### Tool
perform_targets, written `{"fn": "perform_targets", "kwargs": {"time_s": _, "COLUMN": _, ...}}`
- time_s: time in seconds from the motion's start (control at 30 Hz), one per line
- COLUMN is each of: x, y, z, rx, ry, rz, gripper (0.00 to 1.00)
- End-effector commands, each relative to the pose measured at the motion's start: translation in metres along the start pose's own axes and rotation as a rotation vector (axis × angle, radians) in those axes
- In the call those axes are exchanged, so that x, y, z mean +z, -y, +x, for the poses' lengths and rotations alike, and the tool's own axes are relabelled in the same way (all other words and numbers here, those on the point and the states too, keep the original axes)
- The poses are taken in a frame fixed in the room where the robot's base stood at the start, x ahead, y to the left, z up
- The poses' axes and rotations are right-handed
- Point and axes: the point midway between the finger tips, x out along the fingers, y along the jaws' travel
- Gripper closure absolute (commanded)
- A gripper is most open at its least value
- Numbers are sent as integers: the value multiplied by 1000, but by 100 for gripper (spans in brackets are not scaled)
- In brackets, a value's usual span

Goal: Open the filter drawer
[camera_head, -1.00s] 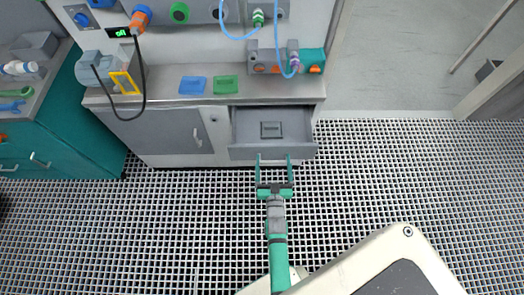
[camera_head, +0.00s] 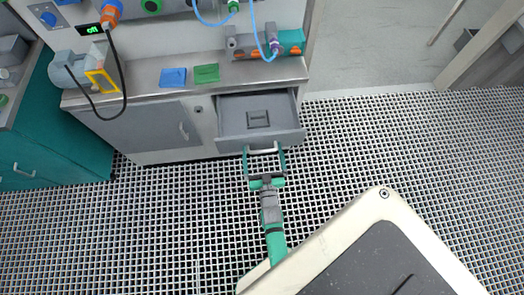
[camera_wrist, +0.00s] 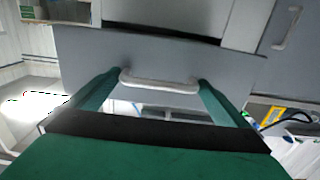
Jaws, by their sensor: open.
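The filter drawer (camera_head: 232,144) is a grey drawer under the counter, and it stands pulled out. A dark grey square item (camera_head: 258,119) lies on its floor. Its pale bar handle (camera_head: 262,151) is on the drawer front and also shows in the wrist view (camera_wrist: 158,82). My gripper (camera_head: 264,162) is open, with its green fingers on either side of the handle. In the wrist view my gripper (camera_wrist: 150,95) has one finger near each end of the handle. I cannot tell whether the fingers touch the handle or the drawer front.
The counter above holds a blue pad (camera_head: 173,77), a green pad (camera_head: 206,73) and a pump with a yellow frame (camera_head: 101,81). A closed grey cupboard door (camera_head: 150,127) is left of the drawer. A teal cabinet (camera_head: 60,140) stands further left. The grated floor (camera_head: 400,150) is clear at right.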

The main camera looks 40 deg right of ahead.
Motion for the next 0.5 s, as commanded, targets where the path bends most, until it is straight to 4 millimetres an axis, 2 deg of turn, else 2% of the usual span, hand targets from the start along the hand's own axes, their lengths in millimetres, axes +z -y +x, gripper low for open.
{"fn": "perform_targets", "kwargs": {"time_s": 0.17, "x": 1, "y": 0, "z": -23, "rx": 0, "ry": 3, "rz": 0, "gripper": 0}}
{"fn": "perform_targets", "kwargs": {"time_s": 0.5, "x": 1, "y": 0, "z": -84, "rx": 0, "ry": 2, "rz": 0, "gripper": 0}}
